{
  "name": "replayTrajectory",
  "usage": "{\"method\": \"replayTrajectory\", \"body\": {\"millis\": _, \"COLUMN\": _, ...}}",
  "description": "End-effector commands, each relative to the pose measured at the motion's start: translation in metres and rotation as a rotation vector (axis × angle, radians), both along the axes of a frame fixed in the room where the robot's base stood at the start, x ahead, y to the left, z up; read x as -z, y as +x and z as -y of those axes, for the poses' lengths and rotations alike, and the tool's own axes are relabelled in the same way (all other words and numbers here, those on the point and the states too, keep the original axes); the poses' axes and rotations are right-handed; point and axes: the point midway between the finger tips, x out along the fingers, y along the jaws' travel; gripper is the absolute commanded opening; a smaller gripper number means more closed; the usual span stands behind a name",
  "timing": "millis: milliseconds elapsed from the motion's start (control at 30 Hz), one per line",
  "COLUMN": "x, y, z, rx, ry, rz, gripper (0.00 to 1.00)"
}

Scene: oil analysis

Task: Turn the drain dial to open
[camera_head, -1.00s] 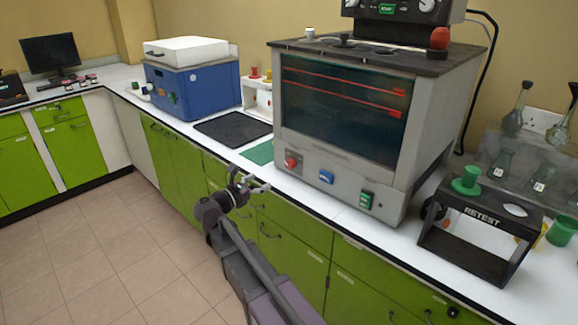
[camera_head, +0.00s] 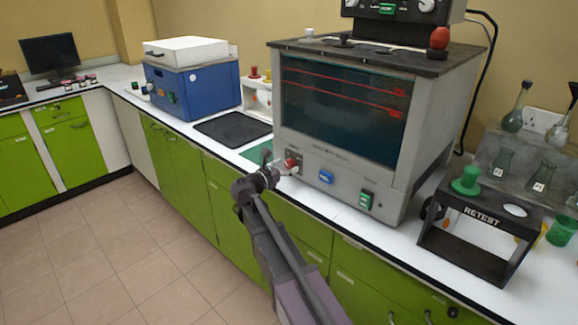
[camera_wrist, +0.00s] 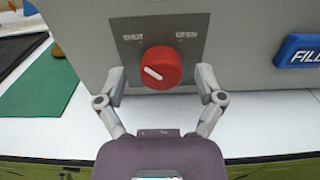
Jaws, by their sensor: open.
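The drain dial (camera_wrist: 161,68) is a round red knob on a dark plate with the words SHUT at left and OPEN at right. Its white mark points to the upper left, toward SHUT. In the head view the dial (camera_head: 291,163) sits at the lower left of the grey machine's front (camera_head: 345,180). My gripper (camera_wrist: 161,78) is open, with one finger on each side of the dial in the wrist view. I cannot tell whether the fingers touch it. In the head view my gripper (camera_head: 277,168) is at the dial and partly covers its surroundings.
A blue FILL button (camera_head: 326,177) and a green switch (camera_head: 366,200) are right of the dial. A green mat (camera_head: 258,152) and black mat (camera_head: 233,128) lie to the left. A black RETEST stand (camera_head: 481,225) stands at right. White counter lies below the dial.

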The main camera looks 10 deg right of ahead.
Motion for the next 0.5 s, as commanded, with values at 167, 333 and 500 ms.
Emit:
{"method": "replayTrajectory", "body": {"millis": 167, "x": 0.0, "y": 0.0033, "z": 0.0044, "rx": 0.0, "ry": 0.0, "rz": 0.0, "gripper": 0.87}}
{"method": "replayTrajectory", "body": {"millis": 333, "x": 0.0, "y": 0.0033, "z": 0.0047, "rx": 0.0, "ry": 0.0, "rz": 0.0, "gripper": 0.87}}
{"method": "replayTrajectory", "body": {"millis": 500, "x": 0.0, "y": 0.0032, "z": 0.0046, "rx": 0.0, "ry": 0.0, "rz": 0.0, "gripper": 0.63}}
